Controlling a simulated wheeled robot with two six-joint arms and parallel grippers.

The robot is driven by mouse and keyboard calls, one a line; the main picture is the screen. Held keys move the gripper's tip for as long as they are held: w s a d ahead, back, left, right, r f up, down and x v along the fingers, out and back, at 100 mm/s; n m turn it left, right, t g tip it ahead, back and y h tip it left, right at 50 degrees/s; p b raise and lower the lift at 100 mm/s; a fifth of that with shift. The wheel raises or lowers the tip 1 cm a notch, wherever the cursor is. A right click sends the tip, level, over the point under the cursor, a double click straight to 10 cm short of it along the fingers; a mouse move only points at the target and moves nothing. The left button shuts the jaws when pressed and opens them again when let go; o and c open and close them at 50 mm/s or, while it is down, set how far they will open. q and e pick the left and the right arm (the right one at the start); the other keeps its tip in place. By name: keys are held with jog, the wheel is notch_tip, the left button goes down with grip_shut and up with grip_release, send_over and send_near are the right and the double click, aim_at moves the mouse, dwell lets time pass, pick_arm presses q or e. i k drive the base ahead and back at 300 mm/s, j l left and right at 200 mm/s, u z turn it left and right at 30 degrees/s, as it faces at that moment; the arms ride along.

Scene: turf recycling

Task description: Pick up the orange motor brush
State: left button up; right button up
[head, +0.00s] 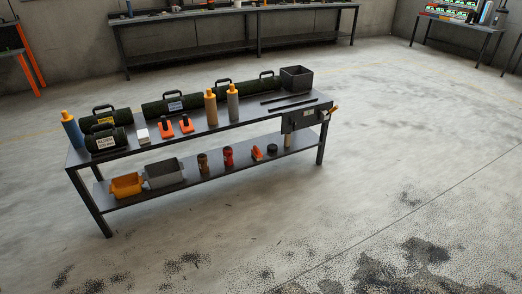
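Two small orange items with dark upright parts, the left one (165,131) and the right one (187,126), stand side by side on the front of the grey workbench's top (225,132). Another small orange-red item (257,153) lies on the bench's lower shelf (215,172). They are too small to tell which is the orange motor brush. Neither of my grippers is in view.
The top also bears orange-capped cylinders (211,108), dark green rolls (172,104) and a dark bin (297,79). An orange bin (126,186) and a grey bin (164,173) sit on the lower shelf. The floor in front and to the right is clear.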

aim_at(257, 153)
jog(key=i+z, duration=0.15)
jog(key=i, duration=0.75)
jog(key=i+j+z, duration=0.15)
jog(key=i, duration=0.7)
